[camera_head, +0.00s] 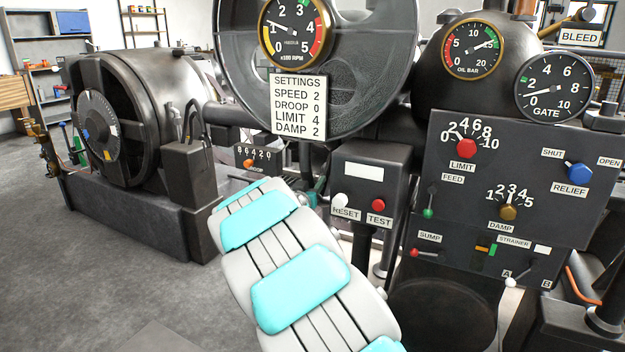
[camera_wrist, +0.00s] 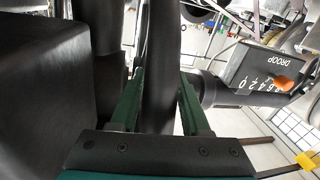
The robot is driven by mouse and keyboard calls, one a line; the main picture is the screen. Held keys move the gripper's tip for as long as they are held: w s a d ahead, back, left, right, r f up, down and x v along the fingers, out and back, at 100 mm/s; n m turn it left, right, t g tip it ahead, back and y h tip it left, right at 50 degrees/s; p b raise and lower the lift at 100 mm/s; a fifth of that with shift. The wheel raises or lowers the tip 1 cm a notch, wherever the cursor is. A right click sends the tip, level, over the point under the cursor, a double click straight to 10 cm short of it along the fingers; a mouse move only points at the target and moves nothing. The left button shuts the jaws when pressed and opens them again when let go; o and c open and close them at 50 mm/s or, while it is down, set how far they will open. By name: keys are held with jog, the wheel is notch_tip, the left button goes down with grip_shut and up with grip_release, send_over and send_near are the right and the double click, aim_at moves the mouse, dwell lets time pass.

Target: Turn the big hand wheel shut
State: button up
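In the wrist view, the two green fingers of my gripper (camera_wrist: 162,76) stand on either side of a thick dark bar (camera_wrist: 160,105). The bar could be part of the big hand wheel's rim, but I cannot tell for sure. It fills most of the space between the fingers, and whether they press on it is not clear. No whole hand wheel can be made out clearly there.
The droop box (camera_head: 259,158) with an orange knob is close by; it also shows in the wrist view (camera_wrist: 262,76). The reset and test box (camera_head: 365,185) stands right of my arm. A control panel (camera_head: 520,165) fills the right. Open floor (camera_head: 90,290) lies at left.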

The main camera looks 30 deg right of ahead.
jog(key=shift+s+d, duration=0.15)
jog(key=shift+d, duration=0.05)
jog(key=shift+c, duration=1.4)
jog(key=shift+f, duration=0.1)
grip_shut()
jog(key=shift+w+f, duration=0.2)
jog(key=shift+w, duration=0.05)
jog(key=shift+d, duration=0.1)
jog(key=shift+r, duration=0.2)
